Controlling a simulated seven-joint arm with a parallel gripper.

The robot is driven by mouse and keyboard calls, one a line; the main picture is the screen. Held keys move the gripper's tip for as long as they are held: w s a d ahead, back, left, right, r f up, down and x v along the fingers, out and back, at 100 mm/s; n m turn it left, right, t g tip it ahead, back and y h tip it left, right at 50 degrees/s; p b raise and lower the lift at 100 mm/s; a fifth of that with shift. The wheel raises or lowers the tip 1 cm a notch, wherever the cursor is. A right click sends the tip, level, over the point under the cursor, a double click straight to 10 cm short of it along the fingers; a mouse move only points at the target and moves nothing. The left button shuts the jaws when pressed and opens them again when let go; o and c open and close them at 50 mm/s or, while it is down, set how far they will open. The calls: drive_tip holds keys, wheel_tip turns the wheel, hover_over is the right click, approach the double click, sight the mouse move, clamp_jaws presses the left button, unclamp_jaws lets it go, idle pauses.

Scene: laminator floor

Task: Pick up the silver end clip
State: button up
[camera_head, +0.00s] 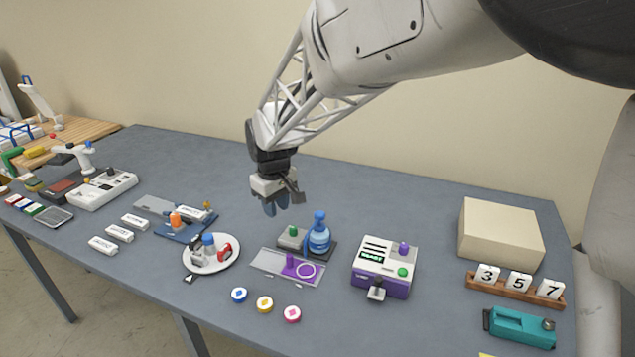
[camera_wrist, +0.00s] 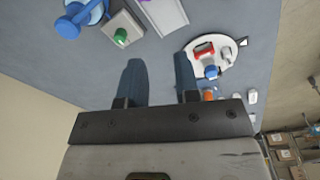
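A white round plate (camera_head: 232,264) on the table holds several small items: a silver-grey piece (camera_head: 197,257) at its left that looks like the silver end clip, a blue-capped piece (camera_head: 209,241), and a red piece (camera_head: 225,250). In the wrist view the plate (camera_wrist: 198,70) shows at upper right, with the grey piece (camera_wrist: 226,55) beside the red one (camera_wrist: 204,49). The exact shape of the grey piece is too small to tell. My gripper (camera_head: 283,206) is open and empty, well above the table, behind and to the right of the plate. Its fingers (camera_wrist: 158,65) are apart.
Right of the plate lie a grey-and-purple board (camera_head: 270,263), a blue bottle (camera_head: 319,238) and a purple machine (camera_head: 382,270). Three coloured discs (camera_head: 264,304) lie in front. White labelled blocks (camera_head: 119,233) and a blue tray (camera_head: 180,231) are to the left. A beige box (camera_head: 500,233) stands at right.

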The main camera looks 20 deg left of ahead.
sight(199, 256)
drive_tip(key=s+a+f+n, duration=0.1)
drive_tip(key=s+a+f, duration=0.1)
drive_tip(key=a, duration=0.5)
drive_tip(key=s+a+f+n, duration=0.1)
drive_tip(key=s+a+f, duration=0.2)
drive_tip(key=a+f, duration=0.2)
drive_tip(key=s+a+f+n, duration=0.2)
drive_tip(key=s+a+f, duration=0.1)
drive_tip(key=a, duration=0.6)
drive_tip(key=shift+a+f, duration=0.1)
drive_tip(key=shift+f, duration=0.1)
drive_tip(key=shift+f, duration=1.3)
drive_tip(key=shift+f, duration=0.15)
drive_tip(key=shift+w+f, duration=0.1)
drive_tip(key=shift+f, duration=2.35)
clamp_jaws()
